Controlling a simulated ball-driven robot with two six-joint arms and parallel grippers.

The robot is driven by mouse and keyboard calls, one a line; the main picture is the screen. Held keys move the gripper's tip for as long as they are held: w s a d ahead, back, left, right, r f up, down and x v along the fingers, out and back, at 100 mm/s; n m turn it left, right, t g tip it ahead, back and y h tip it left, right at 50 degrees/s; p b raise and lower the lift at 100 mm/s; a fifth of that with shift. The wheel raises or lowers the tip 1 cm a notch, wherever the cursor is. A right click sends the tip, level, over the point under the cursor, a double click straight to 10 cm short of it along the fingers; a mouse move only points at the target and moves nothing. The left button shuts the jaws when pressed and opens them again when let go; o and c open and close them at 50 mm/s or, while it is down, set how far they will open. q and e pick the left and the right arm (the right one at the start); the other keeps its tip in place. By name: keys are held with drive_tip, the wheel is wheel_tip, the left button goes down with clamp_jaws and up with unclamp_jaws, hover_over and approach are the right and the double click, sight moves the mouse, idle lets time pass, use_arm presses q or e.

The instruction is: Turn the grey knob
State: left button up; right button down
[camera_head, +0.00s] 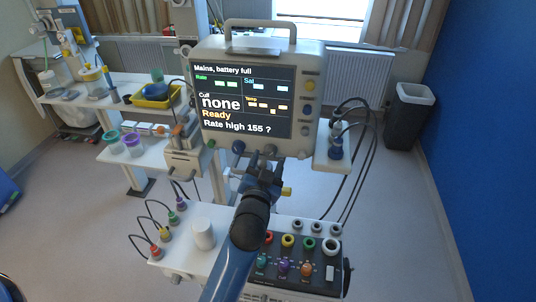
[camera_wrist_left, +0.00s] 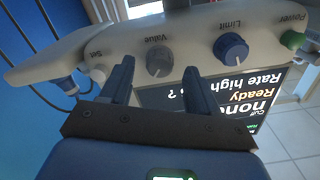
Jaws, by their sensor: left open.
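The grey knob (camera_wrist_left: 160,62), labelled Value, is on the lower edge of the patient monitor (camera_head: 255,50). It shows upside down in the left wrist view, with a pale pointer mark. My left gripper (camera_head: 264,166) is just below the monitor's knob row and covers much of that place in the head view. In the left wrist view its fingertips (camera_wrist_left: 157,72) are apart, one on each side of the knob, with nothing held. I cannot tell whether they reach around it or stop short. The screen reads "Rate high 155 ?". My right gripper is in neither view.
A blue Limit knob (camera_wrist_left: 230,47) and a pale Set knob (camera_wrist_left: 98,73) flank the grey knob closely. A green Power knob (camera_wrist_left: 293,40) is farther along. Below stands a panel of coloured connectors (camera_head: 290,268) and a white cylinder (camera_head: 203,233). Cables hang at the right.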

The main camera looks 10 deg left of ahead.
use_arm(q)
drive_tip(key=shift+w, duration=1)
drive_tip(key=shift+c, duration=0.2)
drive_tip(key=c, duration=1)
